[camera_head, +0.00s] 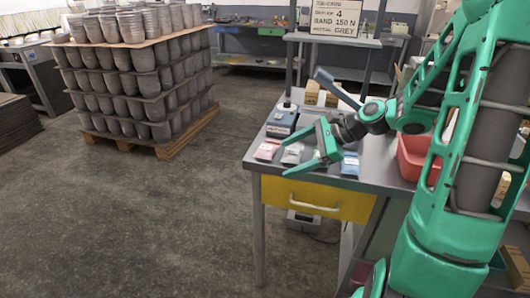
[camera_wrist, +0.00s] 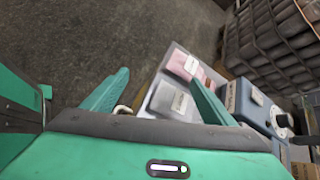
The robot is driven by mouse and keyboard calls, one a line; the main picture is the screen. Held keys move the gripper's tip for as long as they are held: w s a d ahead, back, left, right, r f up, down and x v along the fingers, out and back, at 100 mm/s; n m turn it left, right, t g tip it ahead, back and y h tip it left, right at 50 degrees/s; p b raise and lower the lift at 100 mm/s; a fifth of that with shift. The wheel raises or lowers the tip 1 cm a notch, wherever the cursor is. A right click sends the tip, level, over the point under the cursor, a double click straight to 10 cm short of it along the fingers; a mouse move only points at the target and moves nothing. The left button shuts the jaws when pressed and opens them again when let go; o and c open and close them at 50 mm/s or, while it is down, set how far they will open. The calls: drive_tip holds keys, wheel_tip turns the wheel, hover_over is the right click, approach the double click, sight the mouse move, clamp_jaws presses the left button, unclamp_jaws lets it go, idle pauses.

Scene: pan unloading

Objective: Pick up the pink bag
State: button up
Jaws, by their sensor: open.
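The pink bag (camera_head: 267,150) lies flat on the front left corner of the metal workbench (camera_head: 378,176). It has a white label and also shows in the wrist view (camera_wrist: 187,66), beyond my fingertips. A grey bag (camera_head: 292,154) lies just right of it, and in the wrist view (camera_wrist: 170,100) it shows between my fingers. A blue bag (camera_head: 350,165) lies farther right. My gripper (camera_head: 304,152) is open and empty above the bench, over the grey bag and right of the pink one. In the wrist view its two fingers (camera_wrist: 160,82) are spread wide apart.
A blue device (camera_head: 281,121) stands on the bench behind the bags. A red bin (camera_head: 412,155) sits on the right. A yellow drawer (camera_head: 316,197) is under the bench top. A pallet stacked with grey pots (camera_head: 135,80) stands at the back left, with clear floor between.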

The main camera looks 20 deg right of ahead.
sight(269, 148)
drive_tip(key=d+m, duration=0.1)
drive_tip(key=w+d+r+m+t+y, duration=0.1)
drive_tip(key=m, duration=0.1)
drive_tip(key=d+r+m+t, duration=0.1)
drive_tip(key=m, duration=0.1)
drive_tip(key=shift+w+d+r+y, duration=0.25)
drive_tip(key=shift+w+d+y, duration=0.15)
drive_tip(key=shift+w+r, duration=0.1)
drive_tip(key=shift+w, duration=0.05)
drive_tip(key=shift+m, duration=0.3)
drive_tip(key=x, duration=0.5)
drive_tip(key=shift+w+a, duration=0.15)
drive_tip(key=shift+d+x, duration=0.2)
drive_tip(key=shift+x, duration=2.3)
drive_tip(key=shift+w, duration=0.15)
drive_tip(key=c, duration=1.2)
